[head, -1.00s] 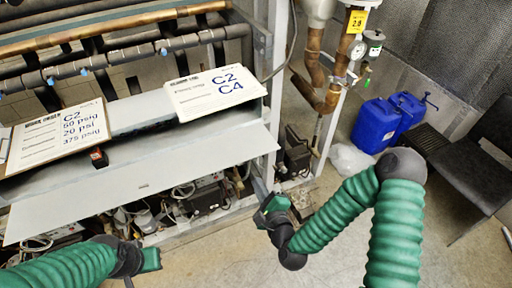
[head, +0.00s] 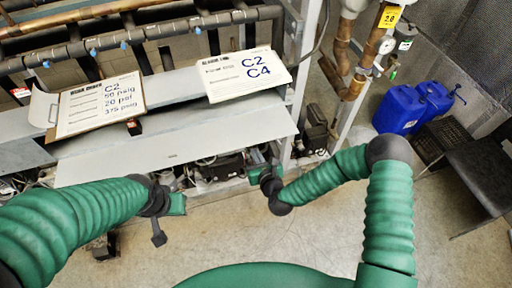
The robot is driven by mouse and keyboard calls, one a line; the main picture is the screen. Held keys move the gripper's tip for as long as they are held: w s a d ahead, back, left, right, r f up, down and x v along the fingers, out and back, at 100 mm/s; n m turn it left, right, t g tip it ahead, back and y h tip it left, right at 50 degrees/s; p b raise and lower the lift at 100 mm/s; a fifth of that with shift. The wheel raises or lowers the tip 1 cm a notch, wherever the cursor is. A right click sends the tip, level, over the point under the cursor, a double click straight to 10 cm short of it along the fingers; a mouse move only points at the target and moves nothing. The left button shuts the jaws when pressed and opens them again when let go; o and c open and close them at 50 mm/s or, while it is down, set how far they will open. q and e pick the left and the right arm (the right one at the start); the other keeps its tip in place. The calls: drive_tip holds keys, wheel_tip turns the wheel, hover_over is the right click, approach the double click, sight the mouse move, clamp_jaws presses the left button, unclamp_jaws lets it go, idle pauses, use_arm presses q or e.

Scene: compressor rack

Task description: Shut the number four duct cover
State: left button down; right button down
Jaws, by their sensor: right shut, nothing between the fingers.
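A long light-grey panel (head: 180,145), which looks like the duct cover, sticks out from the front of the rack, below the paper signs. I see no number on the panel itself; a white sign (head: 245,75) above it reads C2 and C4. My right gripper (head: 261,172) is shut and empty, just below and in front of the panel's right part; I cannot tell if it touches. My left gripper (head: 176,204) is in front of the panel's lower edge, apart from it in the picture; its jaws are too unclear to read.
A clipboard sign (head: 97,105) and a small black-and-orange item (head: 134,127) rest on the ledge. Copper pipes with a gauge (head: 386,44) stand at the right. Blue jugs (head: 400,110) and a black chair (head: 485,175) are farther right.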

sight(254, 142)
use_arm(q)
drive_tip(key=shift+s+d+r, duration=0.1)
drive_tip(key=shift+d+r, duration=0.05)
drive_tip(key=shift+r, duration=0.3)
drive_tip(key=shift+s+d+r, duration=0.1)
drive_tip(key=shift+d+r, duration=0.05)
drive_tip(key=shift+r, duration=0.25)
use_arm(e)
drive_tip(key=shift+s+d+r, duration=0.1)
drive_tip(key=shift+d+r, duration=0.05)
drive_tip(key=shift+r, duration=0.45)
drive_tip(key=shift+s+d+r, duration=0.1)
drive_tip(key=shift+r, duration=0.5)
use_arm(q)
drive_tip(key=shift+w+a+p, duration=0.15)
drive_tip(key=shift+p, duration=0.2)
use_arm(e)
drive_tip(key=shift+w+a, duration=0.15)
